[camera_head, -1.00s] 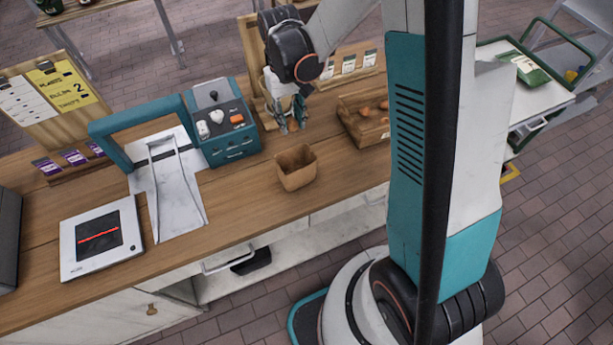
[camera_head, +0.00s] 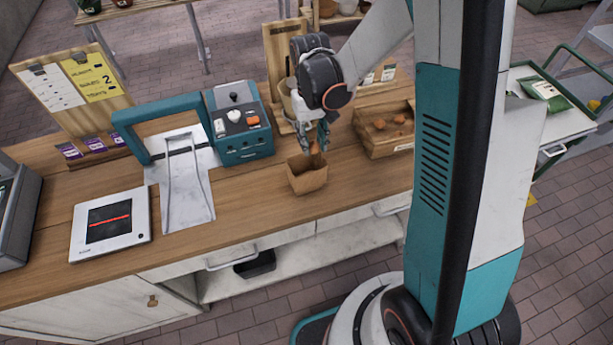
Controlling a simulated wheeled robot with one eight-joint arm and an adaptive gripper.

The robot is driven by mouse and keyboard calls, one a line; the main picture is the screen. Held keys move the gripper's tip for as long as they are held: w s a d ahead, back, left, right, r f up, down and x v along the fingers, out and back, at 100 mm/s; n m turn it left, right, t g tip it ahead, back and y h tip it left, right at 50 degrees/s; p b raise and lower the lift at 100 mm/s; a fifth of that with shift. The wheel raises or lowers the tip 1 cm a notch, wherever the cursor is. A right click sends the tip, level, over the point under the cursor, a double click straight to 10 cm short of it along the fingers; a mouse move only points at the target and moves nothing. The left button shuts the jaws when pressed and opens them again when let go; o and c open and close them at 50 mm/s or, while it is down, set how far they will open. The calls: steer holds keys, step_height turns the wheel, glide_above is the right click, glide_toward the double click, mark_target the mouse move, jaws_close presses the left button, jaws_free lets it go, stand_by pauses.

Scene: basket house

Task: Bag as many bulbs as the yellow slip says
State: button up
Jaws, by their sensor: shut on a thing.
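The yellow slip (camera_head: 91,74) is on the wooden board at the left and shows a large 2; its other words are too small to read surely. An open brown paper bag (camera_head: 307,178) stands on the counter. My gripper (camera_head: 315,144) points down just behind and above the bag's mouth, shut on an orange-brown bulb (camera_head: 316,148). Several bulbs (camera_head: 379,124) lie in a wooden crate (camera_head: 392,147) to the right. The inside of the bag is mostly hidden.
A teal machine (camera_head: 240,146) with buttons and a teal-framed metal chute (camera_head: 187,190) stand left of the bag. A white scanner pad (camera_head: 110,254) lies at the counter's front left. Bare counter (camera_head: 265,215) lies in front of the bag.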

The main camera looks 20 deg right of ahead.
steer(key=shift+f, duration=0.15)
steer(key=o, duration=1)
steer(key=shift+c, duration=0.2)
step_height(320, 180, up, 12)
steer(key=w, duration=0.1)
steer(key=shift+w, duration=0.2)
steer(key=s+f+t+b, duration=0.3)
steer(key=s+t+b, duration=0.1)
steer(key=s+b, duration=0.4)
steer(key=s+f+t+b, duration=0.4)
steer(key=s+b, duration=0.3)
steer(key=s, duration=0.1)
steer(key=shift+s+f+t+b, duration=0.3)
steer(key=shift+b, duration=0.1)
